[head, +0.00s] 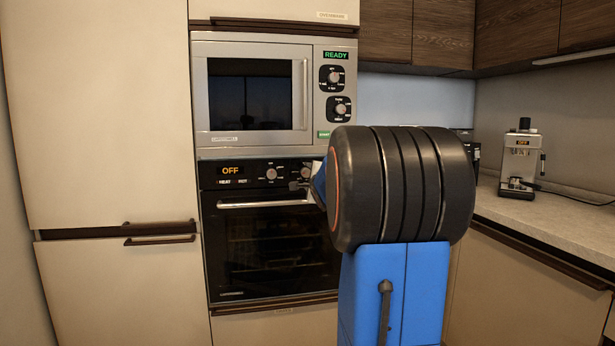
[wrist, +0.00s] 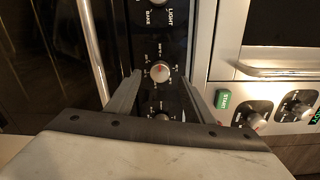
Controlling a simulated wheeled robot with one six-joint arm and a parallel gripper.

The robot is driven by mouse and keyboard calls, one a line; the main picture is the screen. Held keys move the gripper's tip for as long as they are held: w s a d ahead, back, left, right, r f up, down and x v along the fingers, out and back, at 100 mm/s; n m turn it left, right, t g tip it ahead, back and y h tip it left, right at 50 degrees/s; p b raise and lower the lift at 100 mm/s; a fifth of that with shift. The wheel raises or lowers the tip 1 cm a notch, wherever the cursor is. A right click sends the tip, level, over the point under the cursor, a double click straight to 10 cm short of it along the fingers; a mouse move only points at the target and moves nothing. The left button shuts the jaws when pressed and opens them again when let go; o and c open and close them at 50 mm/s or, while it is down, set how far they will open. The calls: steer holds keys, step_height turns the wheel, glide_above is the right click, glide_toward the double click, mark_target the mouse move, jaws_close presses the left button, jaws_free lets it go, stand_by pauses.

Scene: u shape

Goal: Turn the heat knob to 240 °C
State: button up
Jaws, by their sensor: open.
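The built-in oven (head: 262,250) has a black control panel with a display (head: 230,170) reading OFF, with HEAT and HOT below it. The silver knob I take for the heat knob (wrist: 161,72) has a red mark; its scale is too small to read. It also shows in the head view (head: 305,172), partly beside my arm. My gripper (wrist: 161,77) is open, its fingertips on either side of this knob in the wrist view; I cannot tell whether they touch it. In the head view my gripper (head: 299,186) is small at the panel.
Another oven knob (head: 271,173), by LIGHT and BAKE labels, is to the left. A further knob (wrist: 160,112) lies between my fingers nearer the palm in the wrist view. The oven handle (head: 262,203) runs below the panel. A microwave (head: 255,95) reading READY is above.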

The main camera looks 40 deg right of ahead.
steer(key=v, duration=1.3)
steer(key=shift+s, duration=0.15)
steer(key=s+a+f+n+g+y, duration=0.2)
steer(key=s+a+f+n+g, duration=0.15)
steer(key=a+f+n, duration=0.6)
steer(key=s+a+f+n+g+y, duration=0.25)
steer(key=s+a+f+n, duration=0.35)
steer(key=a, duration=0.7)
steer(key=s+a+f+n+g+y, duration=0.4)
steer(key=s+a+f+n, duration=0.6)
steer(key=s+a+f, duration=0.3)
steer(key=s+a+y, duration=0.1)
steer(key=s+a, duration=0.2)
steer(key=shift+n, duration=0.35)
